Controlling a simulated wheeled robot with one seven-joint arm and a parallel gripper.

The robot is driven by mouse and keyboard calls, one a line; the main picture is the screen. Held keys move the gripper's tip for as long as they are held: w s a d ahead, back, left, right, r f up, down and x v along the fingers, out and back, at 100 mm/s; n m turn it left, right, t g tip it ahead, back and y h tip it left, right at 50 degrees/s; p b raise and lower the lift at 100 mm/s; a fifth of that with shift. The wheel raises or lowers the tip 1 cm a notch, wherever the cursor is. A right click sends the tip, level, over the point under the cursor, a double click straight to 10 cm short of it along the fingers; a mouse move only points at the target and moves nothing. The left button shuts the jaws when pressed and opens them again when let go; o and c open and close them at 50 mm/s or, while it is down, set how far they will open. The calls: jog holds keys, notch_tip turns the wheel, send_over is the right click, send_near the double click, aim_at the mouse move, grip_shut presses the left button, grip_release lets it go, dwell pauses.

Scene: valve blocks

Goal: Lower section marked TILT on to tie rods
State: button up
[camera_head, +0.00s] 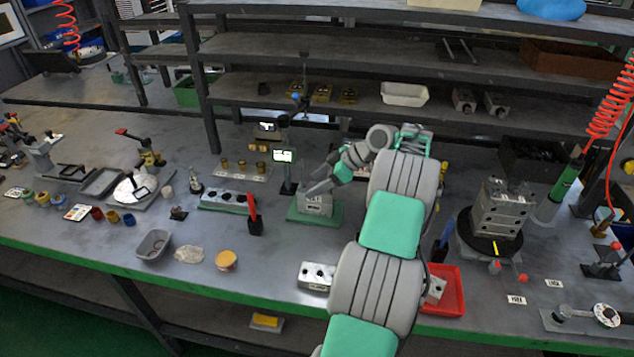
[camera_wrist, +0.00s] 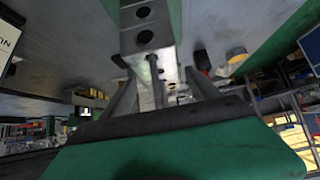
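A grey metal block with a small dark-lettered label (camera_head: 316,205) stands on a green base plate (camera_head: 300,217) near the middle of the bench. The lettering is too small to read surely as TILT. My gripper (camera_head: 322,187) is at the top of this block. In the wrist view, a grey block with round holes (camera_wrist: 146,38) lies at the finger ends, and a metal rod (camera_wrist: 157,82) shows between the fingers. Finger contact is not clear. A stack of grey blocks (camera_head: 501,207) stands on a dark round turntable (camera_head: 480,245) at the right; rod ends seem to show on top.
A red tray (camera_head: 447,300) and a loose holed block (camera_head: 316,275) are near the front edge beside my arm. A black holder with a red handle (camera_head: 254,222) stands left of the green plate. A green-and-clear cylinder (camera_head: 558,190) stands right of the stack. Shelves run behind.

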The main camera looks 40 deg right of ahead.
jog(key=shift+o, duration=0.7)
jog(key=shift+f, duration=0.1)
jog(key=p+v, duration=0.2)
jog(key=v, duration=0.6)
